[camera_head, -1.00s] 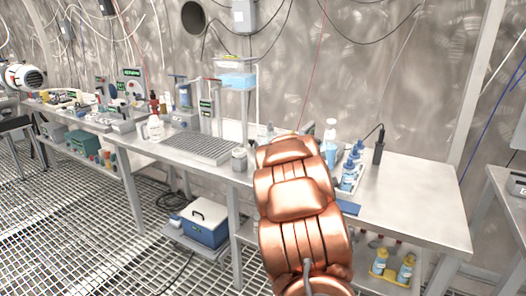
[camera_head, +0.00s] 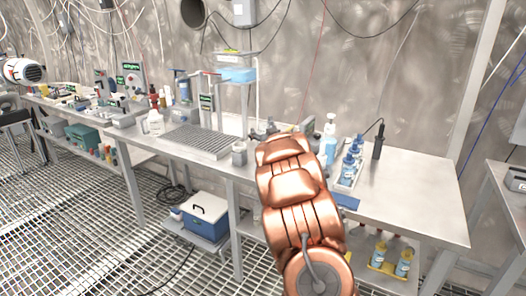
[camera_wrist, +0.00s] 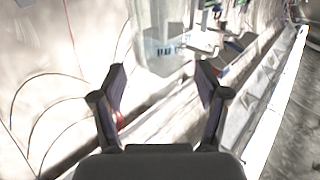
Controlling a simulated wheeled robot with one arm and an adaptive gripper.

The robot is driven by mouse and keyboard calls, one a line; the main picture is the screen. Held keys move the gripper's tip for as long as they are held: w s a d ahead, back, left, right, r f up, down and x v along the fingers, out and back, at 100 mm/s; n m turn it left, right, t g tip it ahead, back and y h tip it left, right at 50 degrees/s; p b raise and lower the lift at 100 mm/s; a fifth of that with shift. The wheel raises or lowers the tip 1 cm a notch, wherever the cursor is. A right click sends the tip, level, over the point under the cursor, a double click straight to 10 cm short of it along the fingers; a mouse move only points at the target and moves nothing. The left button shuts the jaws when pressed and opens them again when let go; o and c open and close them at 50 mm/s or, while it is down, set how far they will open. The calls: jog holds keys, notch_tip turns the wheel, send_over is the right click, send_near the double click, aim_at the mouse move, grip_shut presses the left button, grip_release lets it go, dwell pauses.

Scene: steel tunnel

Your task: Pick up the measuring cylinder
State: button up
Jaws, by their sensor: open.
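I cannot clearly make out the measuring cylinder in either view; my arm hides part of the bench in the head view. In the wrist view a pale, see-through upright shape (camera_wrist: 160,35) with dark marks near its base stands beyond the fingers, and I cannot tell whether it is the cylinder. My gripper (camera_wrist: 160,80) is open with nothing between its two dark fingers. In the head view my gripper (camera_head: 263,133) shows only in part, above the bench, left of my copper arm and right of a small grey cup (camera_head: 239,154).
The metal bench (camera_head: 415,195) is bare at its right end. A blue-capped bottle rack (camera_head: 349,172), a spray bottle (camera_head: 330,140) and a black handheld device (camera_head: 378,142) stand right of my arm. A stand with a blue tank (camera_head: 238,75) and a grate (camera_head: 198,140) lie left.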

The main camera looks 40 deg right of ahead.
jog(key=shift+w+d+r, duration=0.1)
jog(key=shift+w+d, duration=0.15)
jog(key=shift+w, duration=0.25)
jog(key=shift+c, duration=0.3)
grip_shut()
